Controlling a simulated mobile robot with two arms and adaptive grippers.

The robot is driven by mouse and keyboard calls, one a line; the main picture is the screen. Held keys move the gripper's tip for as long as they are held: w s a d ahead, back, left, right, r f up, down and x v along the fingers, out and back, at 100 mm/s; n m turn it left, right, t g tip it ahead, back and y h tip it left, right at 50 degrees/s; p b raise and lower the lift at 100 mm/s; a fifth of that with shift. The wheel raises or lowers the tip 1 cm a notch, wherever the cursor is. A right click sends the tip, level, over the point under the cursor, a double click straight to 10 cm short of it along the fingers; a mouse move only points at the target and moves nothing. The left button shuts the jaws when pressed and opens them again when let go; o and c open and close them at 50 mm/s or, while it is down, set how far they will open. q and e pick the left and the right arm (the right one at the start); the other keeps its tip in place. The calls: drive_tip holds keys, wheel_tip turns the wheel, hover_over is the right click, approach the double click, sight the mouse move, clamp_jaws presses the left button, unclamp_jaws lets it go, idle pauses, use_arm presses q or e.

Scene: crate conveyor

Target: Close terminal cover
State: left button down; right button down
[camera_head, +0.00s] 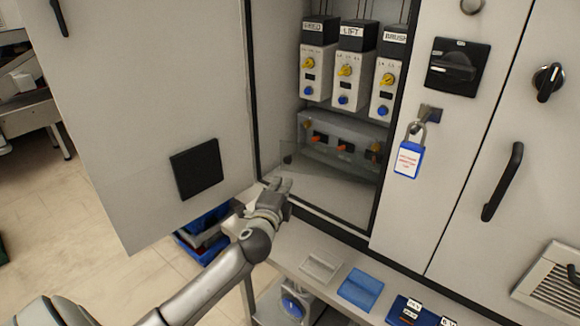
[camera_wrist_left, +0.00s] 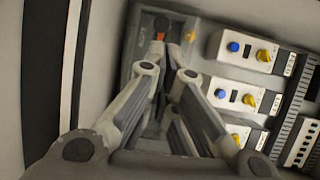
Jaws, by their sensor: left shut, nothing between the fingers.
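The terminal block (camera_head: 345,135) is a grey unit with orange and dark parts, low inside the open cabinet. A clear, see-through cover (camera_head: 325,163) shows faintly at its front and lower edge; I cannot tell how far it is swung. My left gripper (camera_head: 279,183) is shut and empty at the lower left of the cabinet opening, in front of the cover's left side. In the left wrist view its fingers (camera_wrist_left: 167,32) point at the terminal block (camera_wrist_left: 137,42) and hide part of it; contact cannot be told. My right gripper is not in view.
The cabinet door (camera_head: 130,100) stands open at left. Control modules (camera_head: 350,70) with yellow and blue knobs sit above the terminal block. A blue padlock (camera_head: 409,158) hangs on the right panel.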

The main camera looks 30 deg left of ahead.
use_arm(q)
approach(294, 157)
drive_tip(key=x, duration=0.4)
drive_tip(key=shift+f, duration=0.1)
drive_tip(key=shift+w, duration=0.2)
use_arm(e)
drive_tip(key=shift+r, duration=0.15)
